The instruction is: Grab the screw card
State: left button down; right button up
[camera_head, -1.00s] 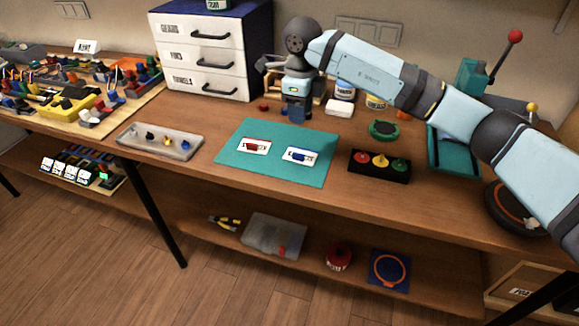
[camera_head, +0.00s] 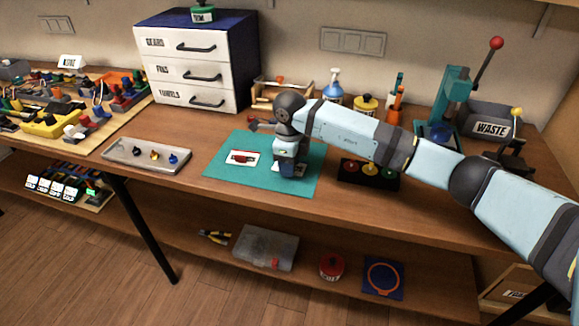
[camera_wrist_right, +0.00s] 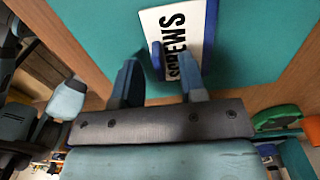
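The screw card (camera_wrist_right: 205,38), white with black "SCREWS" lettering and a blue raised part (camera_wrist_right: 157,58), lies on the teal mat (camera_head: 228,173). In the head view my right gripper hides most of it. My right gripper (camera_head: 289,172) points down over the card. In the right wrist view the gripper (camera_wrist_right: 160,72) is open, its two fingers apart on either side of the card's near end and blue part. I cannot tell whether the fingers touch the card. My left gripper is not in view.
A second card with a red part (camera_head: 242,157) lies on the mat to the left. A black block with coloured knobs (camera_head: 352,175) stands to the right. A grey tray (camera_head: 120,152) lies at the left, and a white drawer cabinet (camera_head: 190,72) stands behind.

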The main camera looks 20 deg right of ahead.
jog(key=shift+f, duration=0.1)
jog(key=shift+c, duration=0.4)
grip_shut()
